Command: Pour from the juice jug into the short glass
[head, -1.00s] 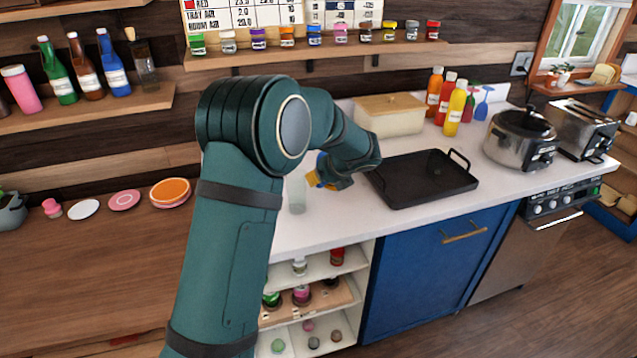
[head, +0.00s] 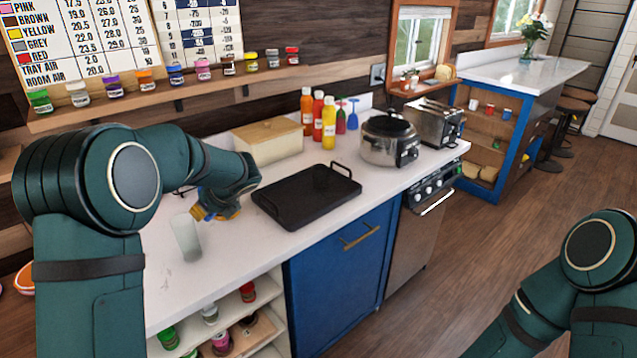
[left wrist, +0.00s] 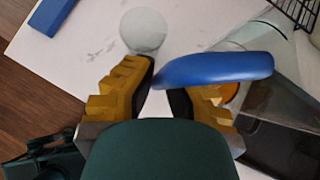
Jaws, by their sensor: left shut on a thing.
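The short glass (head: 187,238), clear and pale, stands upright on the white counter, just left of my left gripper (head: 214,204). In the left wrist view, a round pale glass rim (left wrist: 144,30) shows beyond the fingertips. My left gripper's yellow fingers (left wrist: 165,82) are closed around a blue handle-like part (left wrist: 213,69), which I take as the juice jug's. A little orange shows beneath it.
A black tray (head: 307,195) lies right of my left gripper. Behind are a lidded cream box (head: 267,142), sauce bottles (head: 329,125) and a steel cooker (head: 388,142). Spice jars line the wall shelf (head: 150,100). Counter in front of the glass is clear.

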